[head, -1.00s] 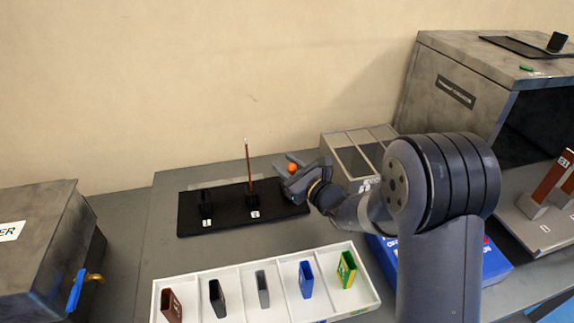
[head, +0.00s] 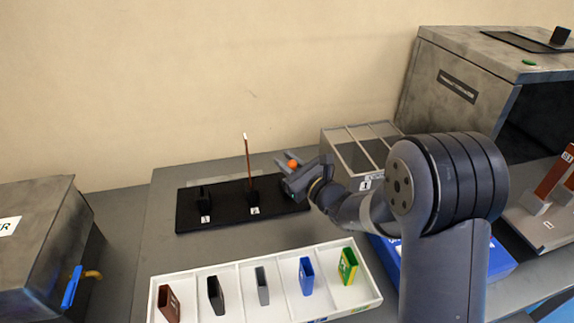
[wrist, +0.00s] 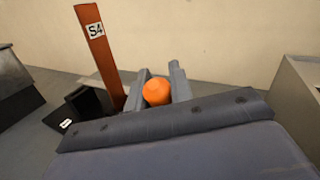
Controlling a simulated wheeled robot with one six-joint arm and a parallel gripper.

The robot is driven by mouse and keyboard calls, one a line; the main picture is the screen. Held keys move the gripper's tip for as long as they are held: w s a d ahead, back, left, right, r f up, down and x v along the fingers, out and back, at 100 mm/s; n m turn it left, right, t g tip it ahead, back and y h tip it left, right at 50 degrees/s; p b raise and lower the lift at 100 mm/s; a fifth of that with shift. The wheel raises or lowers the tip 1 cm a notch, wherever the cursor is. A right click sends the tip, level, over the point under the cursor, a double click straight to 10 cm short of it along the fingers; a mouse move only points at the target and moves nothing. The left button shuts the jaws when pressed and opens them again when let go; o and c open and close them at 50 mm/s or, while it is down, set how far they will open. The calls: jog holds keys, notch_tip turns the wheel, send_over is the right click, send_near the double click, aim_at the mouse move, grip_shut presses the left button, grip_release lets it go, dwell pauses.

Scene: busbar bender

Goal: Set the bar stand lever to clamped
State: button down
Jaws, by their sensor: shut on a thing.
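The bar stand is a black base (head: 225,207) on the grey bench, with two black holders. A thin copper-brown bar (head: 248,160) stands upright in the right holder. In the wrist view this bar (wrist: 98,55) carries the label S4. The lever shows as an orange ball knob (head: 292,163) at the stand's right end; its shaft is hidden. The knob also shows in the wrist view (wrist: 157,92). My gripper (head: 287,161) is shut on the knob, with one finger on each side of it in the wrist view (wrist: 160,84).
A white tray (head: 240,269) with several coloured pieces lies in front of the stand. A grey divided bin (head: 350,135) is close behind my gripper to the right. A large grey machine (head: 460,75) stands at right. A grey box with a blue handle (head: 72,288) is at left.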

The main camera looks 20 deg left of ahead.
jog(key=shift+s+d+f+y+b, duration=0.1)
jog(key=shift+s+f+y+b, duration=0.2)
jog(key=shift+b, duration=0.8)
jog(key=shift+s+d+r+n+t+b, duration=0.1)
jog(key=shift+n+t+b, duration=0.2)
jog(key=shift+b, duration=0.45)
jog(key=shift+r, duration=0.1)
jog(key=c, duration=1.3)
grip_release()
jog(key=shift+o, duration=0.2)
notch_tip(320, 180, up, 10)
jog(key=shift+c, duration=0.4)
